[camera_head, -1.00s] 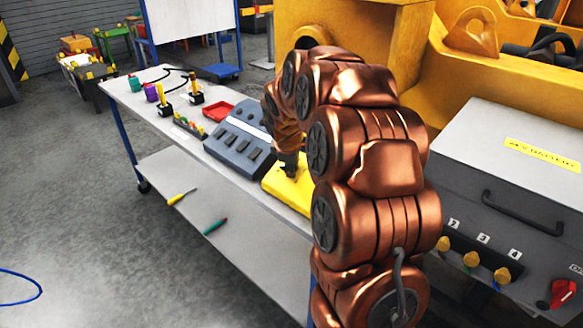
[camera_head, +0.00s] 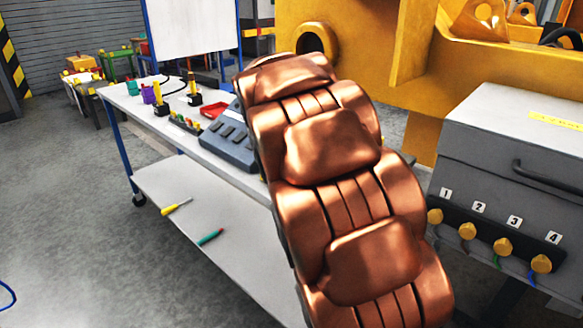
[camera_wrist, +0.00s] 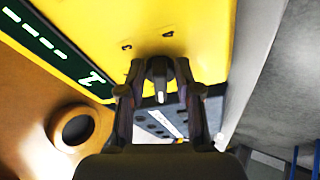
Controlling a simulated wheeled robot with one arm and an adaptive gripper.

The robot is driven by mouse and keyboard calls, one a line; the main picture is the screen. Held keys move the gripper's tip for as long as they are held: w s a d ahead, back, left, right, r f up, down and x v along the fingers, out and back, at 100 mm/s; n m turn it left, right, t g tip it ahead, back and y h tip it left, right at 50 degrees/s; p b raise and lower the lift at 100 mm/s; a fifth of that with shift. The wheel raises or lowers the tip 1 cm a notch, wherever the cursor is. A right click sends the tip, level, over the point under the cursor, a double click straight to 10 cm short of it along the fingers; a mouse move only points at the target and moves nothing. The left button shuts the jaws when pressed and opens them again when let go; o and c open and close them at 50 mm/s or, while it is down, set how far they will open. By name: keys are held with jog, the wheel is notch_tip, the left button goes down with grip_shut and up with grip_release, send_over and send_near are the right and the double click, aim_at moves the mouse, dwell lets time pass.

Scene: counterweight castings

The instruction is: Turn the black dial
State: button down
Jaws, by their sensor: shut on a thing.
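In the wrist view the black dial (camera_wrist: 160,68) sits on the face of a yellow box (camera_wrist: 190,25). It is a small dark knob with a pale mark on its front. My gripper (camera_wrist: 160,84) has one dark finger on each side of the dial and is shut on it. The fingers and wrist hide part of the dial. In the head view my copper arm hides the gripper, the dial and nearly all of the yellow box.
In the head view a white workbench (camera_head: 120,101) holds a grey-blue panel (camera_head: 228,137), a red tray (camera_head: 214,109) and small parts. Screwdrivers lie on its lower shelf (camera_head: 185,228). A grey cabinet (camera_head: 500,125) with numbered yellow knobs stands at right. A large yellow machine (camera_head: 360,40) is behind.

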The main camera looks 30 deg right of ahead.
jog(key=shift+a+f+m+h+b, duration=0.15)
jog(key=shift+m+h+b, duration=0.15)
jog(key=shift+m+b, duration=0.85)
jog(key=c, duration=1.2)
grip_release()
jog(key=shift+o, duration=0.2)
jog(key=v, duration=1.2)
jog(key=shift+w, duration=0.1)
